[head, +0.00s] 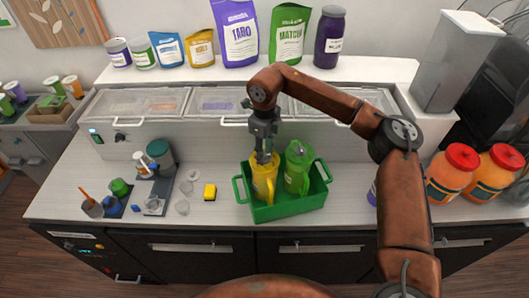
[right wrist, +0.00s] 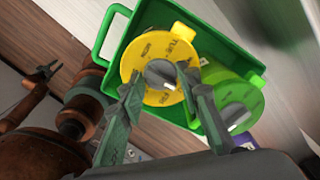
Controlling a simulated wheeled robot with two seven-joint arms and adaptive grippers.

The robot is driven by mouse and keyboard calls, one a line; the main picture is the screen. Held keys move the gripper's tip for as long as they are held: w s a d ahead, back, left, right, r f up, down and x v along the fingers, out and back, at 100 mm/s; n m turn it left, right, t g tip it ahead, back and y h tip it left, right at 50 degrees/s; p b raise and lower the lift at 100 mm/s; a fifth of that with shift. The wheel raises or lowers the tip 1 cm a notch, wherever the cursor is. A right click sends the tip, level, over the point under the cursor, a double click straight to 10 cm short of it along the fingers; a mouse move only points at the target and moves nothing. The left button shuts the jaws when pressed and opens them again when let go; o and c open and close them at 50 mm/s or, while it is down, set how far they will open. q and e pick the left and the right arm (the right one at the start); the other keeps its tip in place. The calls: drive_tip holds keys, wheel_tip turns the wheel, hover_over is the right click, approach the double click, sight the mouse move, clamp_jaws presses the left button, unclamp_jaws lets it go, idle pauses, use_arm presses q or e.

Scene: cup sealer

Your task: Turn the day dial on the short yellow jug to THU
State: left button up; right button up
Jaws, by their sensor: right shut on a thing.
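The short yellow jug (head: 263,184) stands in a green caddy, with its handle toward the right front. In the right wrist view its round yellow lid (right wrist: 131,64) shows dark day letters around a grey dial (right wrist: 160,74). My right gripper (head: 264,157) points down onto the lid from above. In the right wrist view its fingers (right wrist: 160,80) straddle the dial and are shut on it. The contact points are partly hidden. My left gripper (right wrist: 46,72) shows small at the left of the right wrist view, its fingers apart and empty.
The green caddy (head: 290,212) also holds a green jug (head: 298,172) close beside the yellow one. Orange jars with red lids (head: 452,176) stand at the right. The counter front is clear.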

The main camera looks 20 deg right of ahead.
drive_tip(key=shift+r, duration=0.1)
drive_tip(key=o, duration=1.2)
drive_tip(key=shift+c, duration=0.2)
wheel_tip(320, 180, up, 12)
